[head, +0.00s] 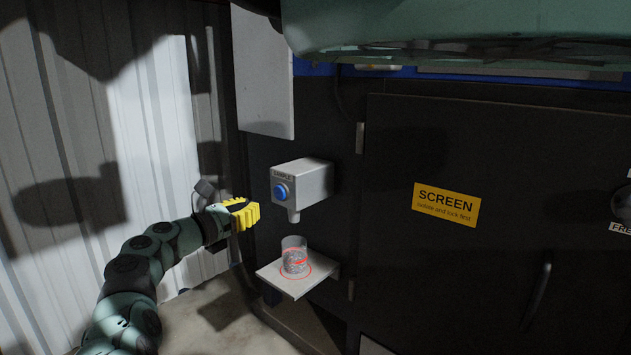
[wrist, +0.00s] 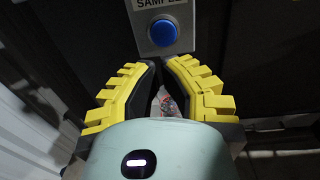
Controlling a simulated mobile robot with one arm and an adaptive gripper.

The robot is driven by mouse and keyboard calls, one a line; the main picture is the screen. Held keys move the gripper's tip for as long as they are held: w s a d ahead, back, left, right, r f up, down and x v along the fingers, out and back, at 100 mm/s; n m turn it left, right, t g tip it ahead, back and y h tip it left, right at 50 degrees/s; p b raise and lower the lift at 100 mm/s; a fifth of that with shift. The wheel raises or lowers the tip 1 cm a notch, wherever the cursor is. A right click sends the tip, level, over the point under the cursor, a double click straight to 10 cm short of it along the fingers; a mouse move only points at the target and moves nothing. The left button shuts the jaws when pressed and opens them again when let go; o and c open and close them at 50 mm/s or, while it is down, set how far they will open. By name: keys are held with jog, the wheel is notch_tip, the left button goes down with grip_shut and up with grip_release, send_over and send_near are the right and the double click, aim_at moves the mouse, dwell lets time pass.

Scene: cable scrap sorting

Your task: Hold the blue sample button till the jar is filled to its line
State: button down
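The blue sample button (head: 281,192) is on the front of a grey box marked SAMPLE (head: 308,183). It also shows ahead of my fingers in the wrist view (wrist: 163,32). My gripper (head: 257,213), with yellow ribbed fingers, is left of and slightly below the button, apart from it. In the wrist view, the fingertips (wrist: 159,63) are drawn together with nothing held. The clear jar (head: 294,243) stands upright under the box's spout (head: 294,216). It holds grey speckled bits near its red line; the exact level is unclear. The jar shows partly between my fingers (wrist: 168,104).
The jar stands on a small shelf (head: 270,272), with a red ring around its base. A dark cabinet door with a yellow SCREEN sign (head: 445,204) is to the right. A pale panel (head: 263,75) hangs above, and a corrugated wall (head: 75,130) is at left.

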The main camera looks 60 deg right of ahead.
jog(key=a, duration=0.1)
jog(key=a+p, duration=0.1)
jog(key=a, duration=0.1)
jog(key=a+p, duration=0.1)
jog(key=a, duration=0.1)
jog(key=shift+w+a, duration=0.2)
jog(key=shift+w, duration=0.05)
jog(key=shift+d, duration=0.1)
